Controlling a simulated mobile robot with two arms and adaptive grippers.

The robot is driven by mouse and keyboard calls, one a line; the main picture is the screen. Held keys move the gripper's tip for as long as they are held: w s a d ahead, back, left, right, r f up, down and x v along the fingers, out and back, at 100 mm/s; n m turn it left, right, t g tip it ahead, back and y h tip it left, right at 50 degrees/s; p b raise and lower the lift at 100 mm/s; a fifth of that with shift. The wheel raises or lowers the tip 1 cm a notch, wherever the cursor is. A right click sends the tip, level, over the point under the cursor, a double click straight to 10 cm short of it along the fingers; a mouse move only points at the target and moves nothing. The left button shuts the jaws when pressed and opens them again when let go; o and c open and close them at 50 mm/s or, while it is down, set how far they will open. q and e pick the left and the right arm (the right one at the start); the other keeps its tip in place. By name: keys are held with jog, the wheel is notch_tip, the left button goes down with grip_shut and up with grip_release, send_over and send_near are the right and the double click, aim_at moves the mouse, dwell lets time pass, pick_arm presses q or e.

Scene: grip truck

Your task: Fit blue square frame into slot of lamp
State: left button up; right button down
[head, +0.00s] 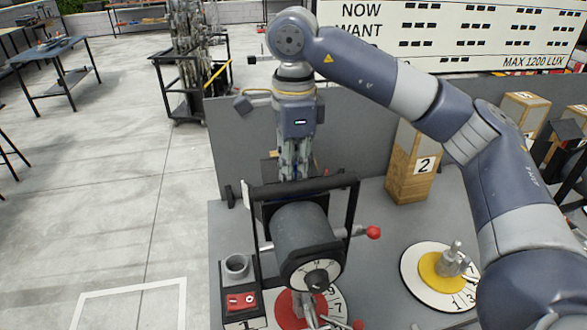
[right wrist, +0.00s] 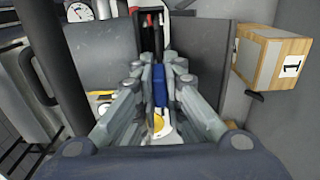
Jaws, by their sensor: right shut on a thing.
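My right gripper (head: 291,172) points down behind a large grey cylindrical device with a black bracket, probably the lamp (head: 303,232). In the right wrist view the gripper (right wrist: 160,88) is shut on a narrow blue piece, likely the blue square frame (right wrist: 159,92), held between its fingers. Most of the frame's outline is hidden by the fingers, and I cannot make out the lamp's slot. I cannot tell whether the frame touches the lamp. My left gripper is not in view.
A grey panel (head: 355,130) stands behind the lamp. A wooden block marked 2 (head: 405,175) stands to the right. Open floor (head: 110,190) lies to the left.

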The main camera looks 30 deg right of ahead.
jog(key=shift+s+f+b, duration=0.1)
jog(key=shift+f+b, duration=0.95)
jog(key=shift+f, duration=0.35)
jog(key=c, duration=1.6)
grip_release()
jog(key=shift+c, duration=0.2)
jog(key=shift+r, duration=0.2)
notch_tip(320, 180, up, 12)
jog(key=shift+f, duration=0.2)
jog(key=shift+a+f, duration=0.1)
